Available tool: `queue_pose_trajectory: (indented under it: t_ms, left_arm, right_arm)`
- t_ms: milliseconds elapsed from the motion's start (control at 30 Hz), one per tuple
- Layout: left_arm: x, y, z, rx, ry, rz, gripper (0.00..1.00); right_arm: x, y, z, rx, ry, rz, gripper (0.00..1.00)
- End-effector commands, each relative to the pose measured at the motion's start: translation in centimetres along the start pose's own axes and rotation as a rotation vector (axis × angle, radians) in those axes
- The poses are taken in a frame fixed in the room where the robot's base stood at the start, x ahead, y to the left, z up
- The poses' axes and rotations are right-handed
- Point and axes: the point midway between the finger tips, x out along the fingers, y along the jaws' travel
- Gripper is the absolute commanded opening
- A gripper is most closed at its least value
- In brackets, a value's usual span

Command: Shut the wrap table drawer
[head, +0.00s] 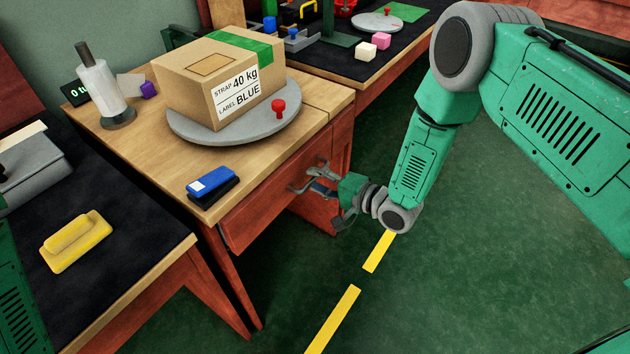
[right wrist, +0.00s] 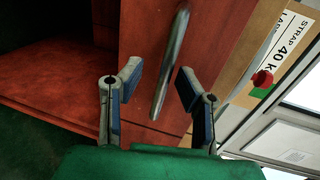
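The wrap table (head: 313,100) has a light wood top and stands left of centre in the head view. Its red-brown drawer (head: 262,210) is under the front edge; I cannot tell how far it stands out. My right gripper (head: 312,178) is at the drawer front. In the right wrist view, the drawer front (right wrist: 222,35) carries a grey metal bar handle (right wrist: 170,65). The right gripper (right wrist: 160,84) is open, with its blue-padded fingers on either side of the handle and visible gaps to it. My left gripper is out of view.
On the table are a cardboard box (head: 205,75) on a grey turntable (head: 240,130), a red knob (head: 279,108), a blue stapler-like object (head: 212,183) and a wrap roll (head: 100,85). A yellow block (head: 75,243) lies on the dark left table. Green floor (head: 440,280) is clear.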

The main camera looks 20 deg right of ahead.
Motion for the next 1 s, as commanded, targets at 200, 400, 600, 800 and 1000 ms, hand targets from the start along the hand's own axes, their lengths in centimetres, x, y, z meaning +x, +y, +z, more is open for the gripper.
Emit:
queue_pose_trajectory:
  t_ms: [200,400,600,800,1000]
  left_arm:
    - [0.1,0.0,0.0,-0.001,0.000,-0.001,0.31]
    - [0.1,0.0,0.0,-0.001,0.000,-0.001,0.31]
    - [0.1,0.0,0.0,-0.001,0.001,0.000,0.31]
    - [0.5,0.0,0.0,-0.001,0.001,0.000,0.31]
    - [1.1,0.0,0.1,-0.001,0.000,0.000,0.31]
  right_arm:
    - [0.8,-0.1,0.1,0.000,0.000,0.000,0.31]
    - [0.6,0.0,-0.1,0.002,0.000,-0.001,0.20]
    - [0.6,0.0,-0.1,0.002,0.001,-0.001,0.00]
    - [1.6,-0.1,-0.2,0.001,0.003,-0.002,0.00]
    - [3.5,-0.5,-0.2,0.000,0.004,0.001,0.01]
